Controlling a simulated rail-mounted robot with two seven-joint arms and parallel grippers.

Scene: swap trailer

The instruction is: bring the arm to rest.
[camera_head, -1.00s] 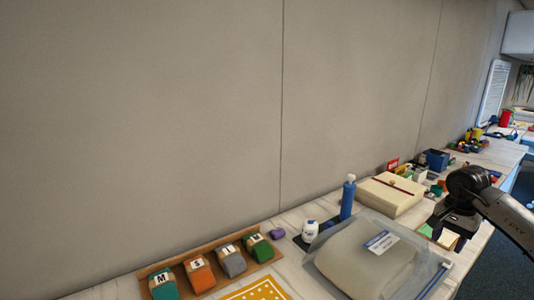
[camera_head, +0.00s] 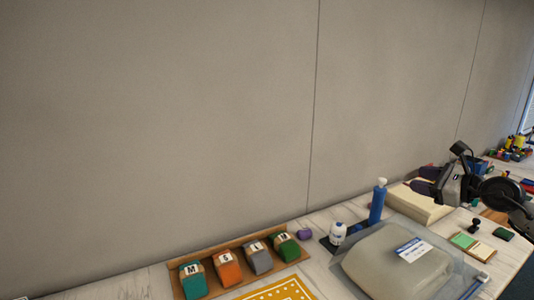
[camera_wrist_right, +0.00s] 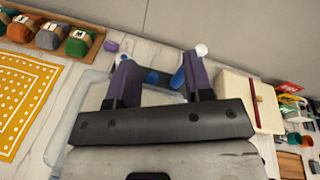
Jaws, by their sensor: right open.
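My right gripper (camera_head: 440,184) is raised over the right part of the counter in the head view. Its two purple-tipped fingers stand apart in the right wrist view (camera_wrist_right: 161,76), with nothing held between them. Beyond them lie the clear bag with a grey bundle (camera_head: 395,268), the blue bottle (camera_head: 377,206) and the cream box (camera_wrist_right: 248,101). The gripper hides part of the cream box in the head view. My left gripper is not in view.
A wooden tray (camera_head: 225,250) holds several coloured rolls with letter labels. A yellow dotted cloth (camera_wrist_right: 24,95) lies in front. A white bottle (camera_head: 338,233), purple item (camera_head: 305,234), black stamp (camera_head: 474,226) and green pad (camera_head: 464,241) are on the counter. A wall stands behind.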

